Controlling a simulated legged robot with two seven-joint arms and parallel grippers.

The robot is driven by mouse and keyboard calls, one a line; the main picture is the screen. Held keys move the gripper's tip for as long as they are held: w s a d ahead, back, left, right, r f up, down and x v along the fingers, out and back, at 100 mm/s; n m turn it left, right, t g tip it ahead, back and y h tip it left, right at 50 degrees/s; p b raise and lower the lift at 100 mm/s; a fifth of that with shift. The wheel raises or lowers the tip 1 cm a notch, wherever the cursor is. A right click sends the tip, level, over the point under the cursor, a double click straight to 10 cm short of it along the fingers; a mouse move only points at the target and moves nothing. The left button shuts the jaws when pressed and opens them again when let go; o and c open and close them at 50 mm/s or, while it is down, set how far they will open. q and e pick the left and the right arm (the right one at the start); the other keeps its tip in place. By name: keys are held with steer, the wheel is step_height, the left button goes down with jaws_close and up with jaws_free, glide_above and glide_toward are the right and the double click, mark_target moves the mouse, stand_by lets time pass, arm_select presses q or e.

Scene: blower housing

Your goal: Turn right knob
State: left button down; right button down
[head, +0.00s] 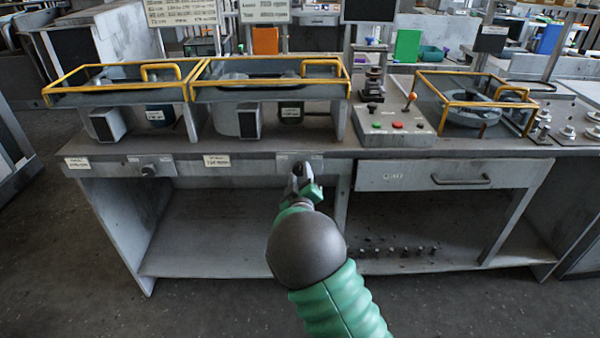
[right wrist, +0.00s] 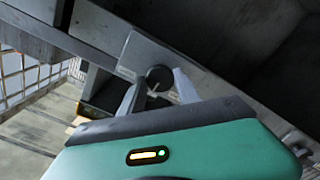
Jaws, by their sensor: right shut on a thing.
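The right knob (right wrist: 159,77) is a dark round knob on a pale plate, seen in the right wrist view. My right gripper (right wrist: 157,92) has one pale finger on each side of it and is shut on it. In the head view my right gripper (head: 301,172) reaches the front rail of the bench, below a small pale label, and hides the knob. The left knob (head: 148,170) is dark and sits free on the same rail, between two labels. My left gripper is not in view.
The grey bench (head: 235,147) carries yellow-framed housings (head: 120,92) and a control box (head: 393,125) with coloured buttons and a lever. A drawer (head: 430,177) with a dark handle is right of my gripper. Several small dark parts lie on the lower shelf (head: 215,245).

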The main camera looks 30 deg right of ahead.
steer(key=shift+a, duration=0.1)
stand_by(0.3)
steer(key=c, duration=0.9)
jaws_free()
steer(key=shift+w+f, duration=0.1)
steer(key=p+v, duration=0.3)
steer(key=v, duration=1.4)
